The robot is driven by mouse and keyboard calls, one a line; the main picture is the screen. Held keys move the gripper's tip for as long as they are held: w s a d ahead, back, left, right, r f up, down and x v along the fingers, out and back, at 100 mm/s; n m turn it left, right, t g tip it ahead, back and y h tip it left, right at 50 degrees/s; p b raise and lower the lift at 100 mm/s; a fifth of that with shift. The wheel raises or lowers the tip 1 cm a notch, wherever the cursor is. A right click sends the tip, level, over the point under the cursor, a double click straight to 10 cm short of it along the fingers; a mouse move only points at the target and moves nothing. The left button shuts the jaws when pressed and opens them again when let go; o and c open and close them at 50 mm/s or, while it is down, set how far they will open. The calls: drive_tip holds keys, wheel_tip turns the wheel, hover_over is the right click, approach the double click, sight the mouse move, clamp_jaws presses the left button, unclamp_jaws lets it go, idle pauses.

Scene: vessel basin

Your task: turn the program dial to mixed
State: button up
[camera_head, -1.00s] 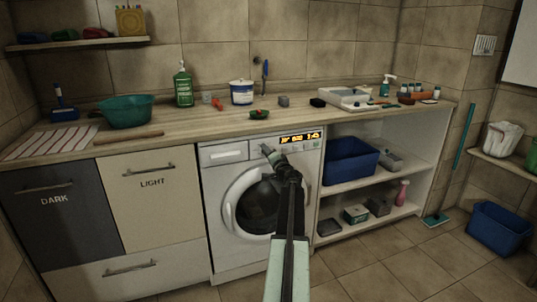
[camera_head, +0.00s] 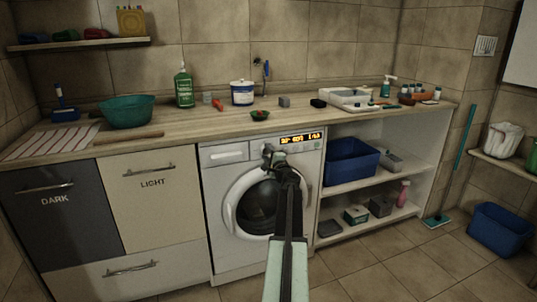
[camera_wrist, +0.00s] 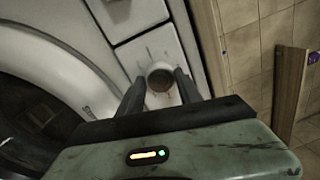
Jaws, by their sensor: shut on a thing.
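The washing machine (camera_head: 228,176) stands under the worktop, with its round door and a lit amber display (camera_head: 300,138) at the upper right of its front. The program dial (camera_wrist: 161,75) is a round pale knob on the panel in the wrist view. My gripper (camera_wrist: 160,82) is shut on the dial, one finger on each side. In the head view my gripper (camera_head: 268,152) reaches the panel left of the display and covers the dial. The display text is too small to read surely. The dial's pointer and program marks cannot be made out.
The detergent drawer (camera_head: 224,155) is closed at the panel's left. Open shelves with a blue basin (camera_head: 351,160) are right of the machine. Dark and light laundry fronts (camera_head: 152,200) are to its left. The worktop above holds a green bottle (camera_head: 184,86) and a teal bowl (camera_head: 127,111).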

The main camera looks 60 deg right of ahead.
drive_tip(key=shift+s+d, duration=0.1)
idle(0.3)
drive_tip(key=o, duration=1.4)
drive_tip(key=shift+c, duration=0.2)
drive_tip(key=v, duration=0.7)
drive_tip(key=shift+s+a, duration=0.2)
drive_tip(key=shift+a, duration=0.1)
drive_tip(key=shift+w+a, duration=0.1)
